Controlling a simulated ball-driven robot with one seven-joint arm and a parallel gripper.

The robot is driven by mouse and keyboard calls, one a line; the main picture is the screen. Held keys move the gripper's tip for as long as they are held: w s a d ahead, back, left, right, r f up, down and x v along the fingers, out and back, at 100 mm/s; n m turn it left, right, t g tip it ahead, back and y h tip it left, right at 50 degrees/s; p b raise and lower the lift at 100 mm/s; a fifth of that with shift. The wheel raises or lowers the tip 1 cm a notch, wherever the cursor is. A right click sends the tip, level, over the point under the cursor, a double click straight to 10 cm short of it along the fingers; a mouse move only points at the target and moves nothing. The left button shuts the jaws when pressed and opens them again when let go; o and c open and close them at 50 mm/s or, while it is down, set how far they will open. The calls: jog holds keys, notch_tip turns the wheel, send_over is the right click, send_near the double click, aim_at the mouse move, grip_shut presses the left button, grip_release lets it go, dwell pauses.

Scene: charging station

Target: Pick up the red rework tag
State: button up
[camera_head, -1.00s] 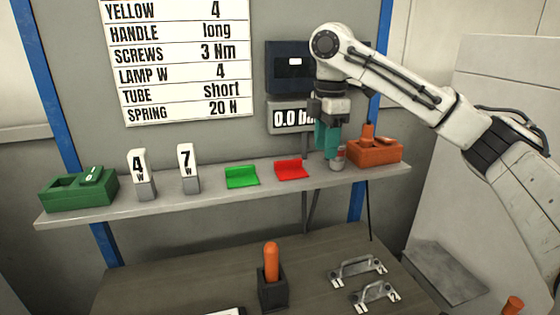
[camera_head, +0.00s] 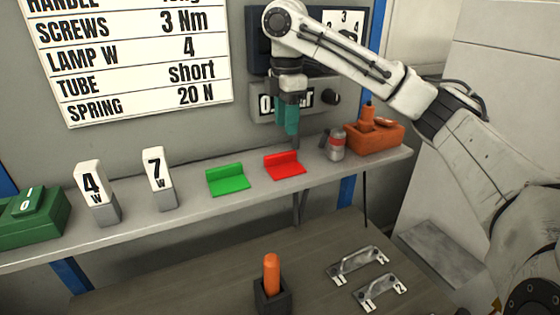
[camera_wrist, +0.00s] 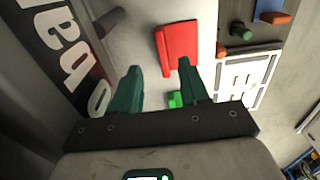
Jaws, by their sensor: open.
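The red rework tag (camera_head: 284,165) lies on the grey shelf (camera_head: 330,172), a small flat plate with a raised back edge, right of a green tag (camera_head: 228,180). My gripper (camera_head: 287,134) points down above and just behind the red tag, apart from it, with teal fingers. In the wrist view the red tag (camera_wrist: 178,48) shows beyond the fingertips, and my gripper (camera_wrist: 158,68) is open and empty. Part of the green tag (camera_wrist: 175,100) shows between the fingers there.
A small can (camera_head: 336,146) and an orange holder (camera_head: 374,134) stand right of the red tag. Lamp blocks marked 4 (camera_head: 97,195) and 7 (camera_head: 158,180) stand to the left. A pressure display (camera_head: 268,103) is on the wall close behind my gripper.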

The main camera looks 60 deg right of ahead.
aim_at(286, 152)
jog(key=shift+a+f+p, duration=0.15)
jog(key=shift+f+p, duration=0.6)
jog(key=shift+f, duration=3.45)
grip_shut()
